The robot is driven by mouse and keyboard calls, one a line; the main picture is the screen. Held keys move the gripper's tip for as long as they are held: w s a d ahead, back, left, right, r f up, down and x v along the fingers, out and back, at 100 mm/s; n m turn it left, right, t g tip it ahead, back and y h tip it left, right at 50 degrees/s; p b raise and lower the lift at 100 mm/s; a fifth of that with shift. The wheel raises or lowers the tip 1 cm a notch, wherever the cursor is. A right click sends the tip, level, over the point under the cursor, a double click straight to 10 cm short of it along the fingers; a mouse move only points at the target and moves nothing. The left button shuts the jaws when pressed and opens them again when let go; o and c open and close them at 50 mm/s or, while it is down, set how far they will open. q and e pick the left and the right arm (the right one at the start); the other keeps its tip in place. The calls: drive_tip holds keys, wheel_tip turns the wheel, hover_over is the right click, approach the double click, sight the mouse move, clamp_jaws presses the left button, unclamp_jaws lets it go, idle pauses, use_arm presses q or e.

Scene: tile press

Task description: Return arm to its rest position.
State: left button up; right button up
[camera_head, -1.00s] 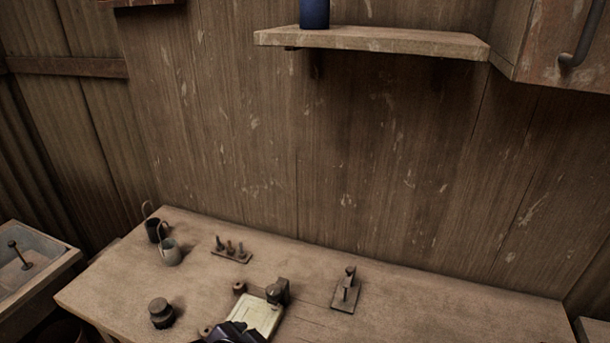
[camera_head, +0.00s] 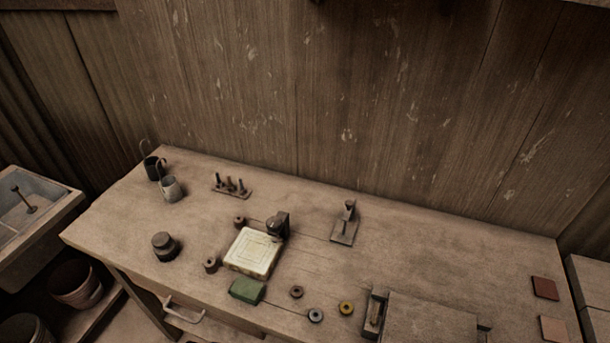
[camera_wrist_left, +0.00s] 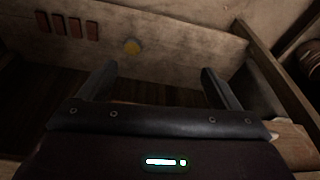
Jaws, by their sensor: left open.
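My left gripper (camera_wrist_left: 158,72) shows in the left wrist view. Its two dark fingers are spread wide apart with nothing between them. In the head view neither of my grippers shows. There, a press with a cream square plate (camera_head: 252,251) stands on the wooden workbench (camera_head: 390,265), and a green block (camera_head: 247,291) lies at its front edge.
Around the press are a dark round weight (camera_head: 165,247), a peg stand (camera_head: 230,188), two mugs (camera_head: 168,188), a small upright tool (camera_head: 345,222) and a yellow ring (camera_head: 346,308). Red tiles (camera_head: 545,288) lie at the right. A sink (camera_head: 35,215) stands left. The bench's back right is clear.

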use_arm(q)
drive_tip(key=s+a+f+g+b, duration=0.1)
drive_tip(key=s+f, duration=0.4)
drive_tip(key=f, duration=0.6)
drive_tip(key=s+a+f+b, duration=0.1)
drive_tip(key=s+f, duration=0.4)
drive_tip(key=f, duration=0.6)
drive_tip(key=s+a+f+b, duration=0.1)
drive_tip(key=s+f, duration=0.7)
drive_tip(key=s, duration=0.4)
drive_tip(key=shift+a+f+g, duration=0.3)
drive_tip(key=shift+a+g, duration=0.1)
drive_tip(key=shift+s, duration=0.3)
drive_tip(key=shift+c, duration=0.5)
